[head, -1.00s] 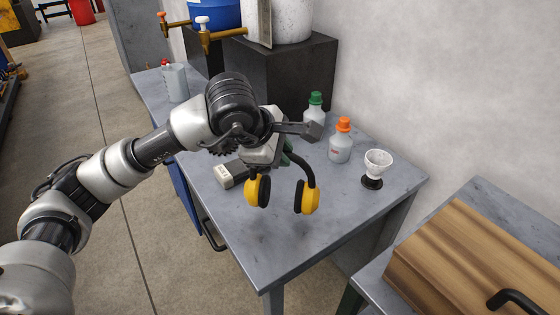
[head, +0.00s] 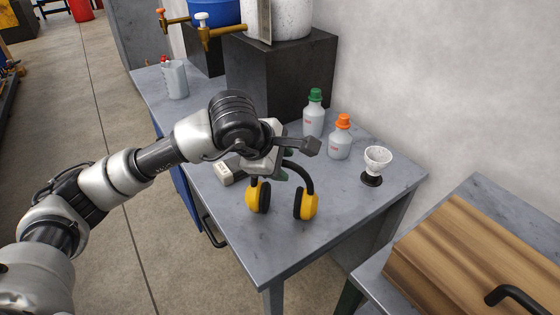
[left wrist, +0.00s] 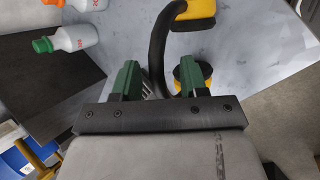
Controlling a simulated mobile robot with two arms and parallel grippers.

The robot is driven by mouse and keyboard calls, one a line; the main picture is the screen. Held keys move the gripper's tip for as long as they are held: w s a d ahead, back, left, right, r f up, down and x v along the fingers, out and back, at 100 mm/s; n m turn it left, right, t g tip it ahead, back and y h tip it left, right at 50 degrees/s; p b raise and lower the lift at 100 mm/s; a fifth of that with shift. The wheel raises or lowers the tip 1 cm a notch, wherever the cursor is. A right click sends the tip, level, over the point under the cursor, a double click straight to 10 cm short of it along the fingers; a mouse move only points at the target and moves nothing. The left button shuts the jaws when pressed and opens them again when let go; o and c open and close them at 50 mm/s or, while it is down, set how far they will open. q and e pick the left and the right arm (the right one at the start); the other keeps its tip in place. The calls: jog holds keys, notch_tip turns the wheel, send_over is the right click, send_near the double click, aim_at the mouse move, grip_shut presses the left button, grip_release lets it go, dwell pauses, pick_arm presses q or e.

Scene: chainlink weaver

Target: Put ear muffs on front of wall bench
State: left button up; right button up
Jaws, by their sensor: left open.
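The ear muffs, with yellow cups (head: 307,203) and a black band, stand cups down on the near part of the grey wall bench (head: 275,255). My left gripper (head: 283,170) is directly above them, at the top of the band. In the left wrist view its green fingers (left wrist: 158,78) are apart, with the black band (left wrist: 157,45) passing between them. One yellow cup (left wrist: 192,75) is partly hidden behind a finger there. The gripper hides part of the band in the head view. My right gripper is not in view.
A green-capped bottle (head: 313,118), an orange-capped bottle (head: 339,142) and a small white cup on a black base (head: 377,162) stand behind and right. A wooden box (head: 465,255) is at right. The bench's near corner is clear.

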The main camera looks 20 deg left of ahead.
pick_arm(q)
jog(key=shift+r, duration=0.1)
jog(key=v, duration=1.2)
jog(key=shift+b, duration=0.3)
jog(key=shift+d, duration=0.1)
jog(key=shift+s, duration=0.1)
